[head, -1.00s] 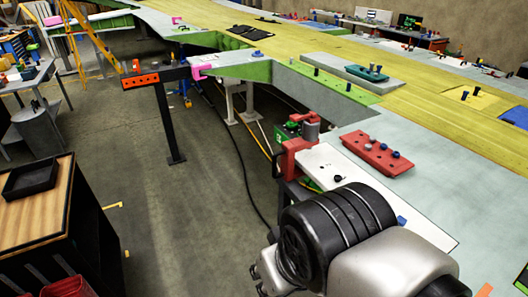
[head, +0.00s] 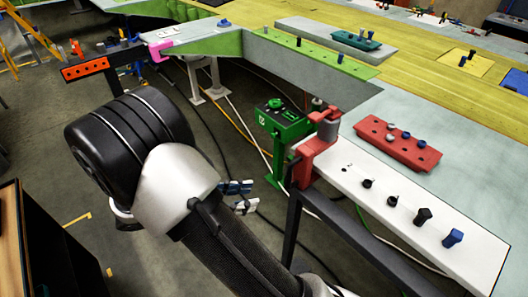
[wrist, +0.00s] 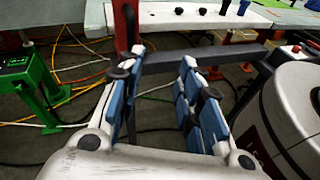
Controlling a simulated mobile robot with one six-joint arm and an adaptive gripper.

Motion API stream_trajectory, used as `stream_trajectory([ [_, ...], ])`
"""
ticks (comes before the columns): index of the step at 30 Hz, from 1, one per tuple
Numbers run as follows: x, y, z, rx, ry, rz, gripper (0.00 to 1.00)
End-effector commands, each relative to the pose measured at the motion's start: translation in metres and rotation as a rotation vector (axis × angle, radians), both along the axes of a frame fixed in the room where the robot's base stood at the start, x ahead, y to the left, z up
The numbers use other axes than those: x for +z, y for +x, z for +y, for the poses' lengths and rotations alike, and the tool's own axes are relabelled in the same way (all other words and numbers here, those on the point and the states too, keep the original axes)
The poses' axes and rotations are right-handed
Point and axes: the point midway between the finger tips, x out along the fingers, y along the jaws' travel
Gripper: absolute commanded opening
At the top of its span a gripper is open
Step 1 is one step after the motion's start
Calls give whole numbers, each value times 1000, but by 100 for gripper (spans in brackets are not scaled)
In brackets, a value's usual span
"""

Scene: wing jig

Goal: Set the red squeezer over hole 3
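The red squeezer (head: 318,152), a red C-shaped body with a grey cylinder, sits at the near left end of the white strip (head: 375,215). In the wrist view a red upright (wrist: 125,25), probably part of it, stands beyond the left finger. Small holes show in the strip beside the squeezer, and several dark and blue fasteners stand further along. I cannot tell which hole is 3. My gripper (head: 240,197) is left of the squeezer and apart from it, partly hidden by my arm. In the wrist view my gripper (wrist: 163,60) is open, with nothing between its blue-padded fingers.
A green device on a post (head: 283,125) stands just behind the squeezer. A red block with fasteners (head: 398,147) lies on the grey wing surface. A dark frame bar (head: 365,240) runs under the strip. Cables cross the open floor at left.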

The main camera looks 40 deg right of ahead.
Motion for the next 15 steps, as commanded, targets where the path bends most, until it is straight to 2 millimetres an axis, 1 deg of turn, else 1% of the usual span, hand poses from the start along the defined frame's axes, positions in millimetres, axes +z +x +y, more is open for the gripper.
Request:
stream_trajectory([
  [1, -12, 7, 3, 41, -49, 53, 33],
  [3, -22, 17, 6, 91, -107, 103, 33],
  [6, -33, 25, 10, 137, -165, 150, 33],
  [11, -39, 30, 9, 167, -201, 178, 33],
  [15, -39, 28, -7, 165, -203, 180, 33],
])
